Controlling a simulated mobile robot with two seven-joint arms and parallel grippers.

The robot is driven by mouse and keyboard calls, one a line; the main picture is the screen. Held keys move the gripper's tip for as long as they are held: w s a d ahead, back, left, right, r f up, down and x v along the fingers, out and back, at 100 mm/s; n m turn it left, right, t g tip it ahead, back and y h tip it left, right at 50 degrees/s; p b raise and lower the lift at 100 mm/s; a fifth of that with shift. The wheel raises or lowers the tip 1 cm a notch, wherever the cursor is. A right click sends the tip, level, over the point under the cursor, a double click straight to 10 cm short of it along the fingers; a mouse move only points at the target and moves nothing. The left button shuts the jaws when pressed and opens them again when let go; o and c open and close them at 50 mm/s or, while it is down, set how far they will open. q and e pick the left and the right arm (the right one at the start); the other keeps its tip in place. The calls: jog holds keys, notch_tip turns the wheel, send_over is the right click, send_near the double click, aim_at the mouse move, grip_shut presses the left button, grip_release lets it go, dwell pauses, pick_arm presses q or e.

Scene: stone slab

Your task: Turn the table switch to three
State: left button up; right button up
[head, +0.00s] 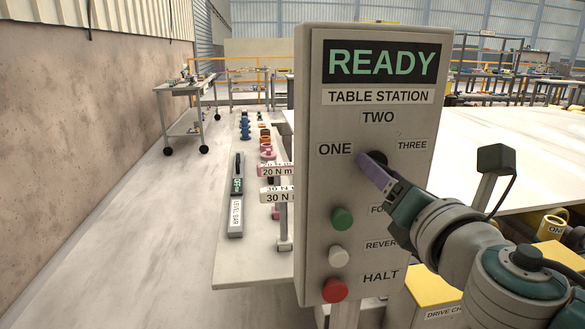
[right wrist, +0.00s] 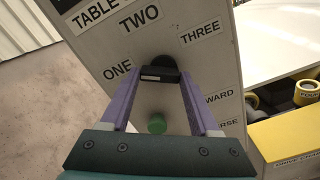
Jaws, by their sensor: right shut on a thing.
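The table station panel (head: 318,200) stands upright in front of me. Its black rotary switch (head: 378,157) sits among the labels ONE (head: 335,149), TWO (head: 378,117) and THREE (head: 412,145). My right gripper (head: 371,162) reaches it from the lower right. In the right wrist view, the purple fingers of my right gripper (right wrist: 160,80) are on both sides of the switch's black handle (right wrist: 161,73), shut on it. A pale mark shows on the handle, but I cannot tell which label it points to. My left gripper is not in view.
Below the switch are a green button (head: 342,218), a white button (head: 338,256) and a red button (head: 335,290). A narrow bench (head: 225,272) with tools stands left of the panel. A large pale slab (head: 490,150) lies behind it. Yellow-topped boxes (head: 436,285) stand at lower right.

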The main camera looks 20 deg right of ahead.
jog(key=c, duration=0.7)
